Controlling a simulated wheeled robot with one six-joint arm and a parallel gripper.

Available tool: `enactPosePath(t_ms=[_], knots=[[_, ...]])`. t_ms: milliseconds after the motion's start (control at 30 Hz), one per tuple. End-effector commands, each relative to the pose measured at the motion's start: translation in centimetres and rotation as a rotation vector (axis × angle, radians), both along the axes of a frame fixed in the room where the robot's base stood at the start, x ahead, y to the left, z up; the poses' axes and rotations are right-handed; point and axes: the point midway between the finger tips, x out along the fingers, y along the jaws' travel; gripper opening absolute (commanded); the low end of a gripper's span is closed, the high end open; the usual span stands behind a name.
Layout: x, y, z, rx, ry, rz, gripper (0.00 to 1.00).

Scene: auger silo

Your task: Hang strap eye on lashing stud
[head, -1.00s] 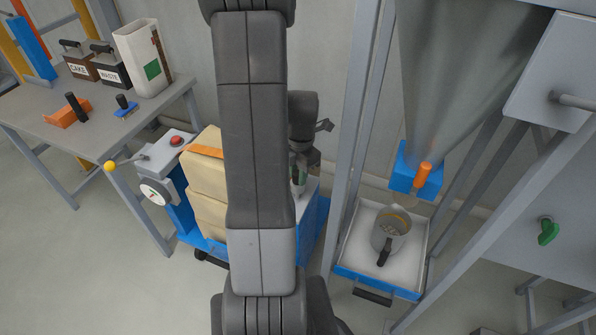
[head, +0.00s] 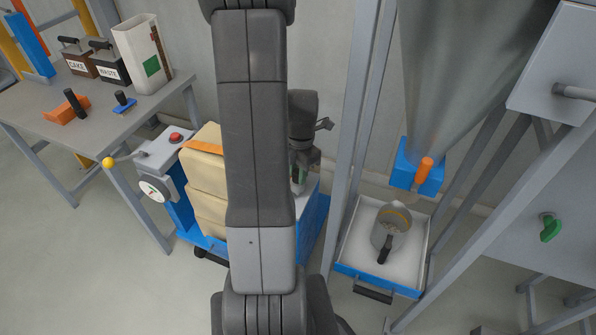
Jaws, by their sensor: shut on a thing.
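An orange strap (head: 205,147) lies over the top of a stack of tan sacks (head: 203,172) and runs right, behind my arm. My gripper (head: 305,162) shows just right of my arm, beside the sacks and over the blue cart. It is shut on the strap eye, but the eye is mostly hidden by the gripper and arm. A small green part (head: 300,176) shows right at the fingers; I cannot tell what it belongs to. I cannot make out the lashing stud; my arm covers the middle of the cart.
The blue cart (head: 314,225) carries the sacks and a gauge (head: 153,190). A steel frame post (head: 356,130) stands close right of my gripper. A bench (head: 150,106) stands left.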

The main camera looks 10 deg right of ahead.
Motion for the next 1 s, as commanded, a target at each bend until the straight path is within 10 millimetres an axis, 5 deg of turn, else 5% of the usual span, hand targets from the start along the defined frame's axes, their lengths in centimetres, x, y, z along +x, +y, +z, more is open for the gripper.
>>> enactPosePath(t_ms=[1000], knots=[[0.0,0.0,-2.9,0.000,0.000,0.000,0.00]])
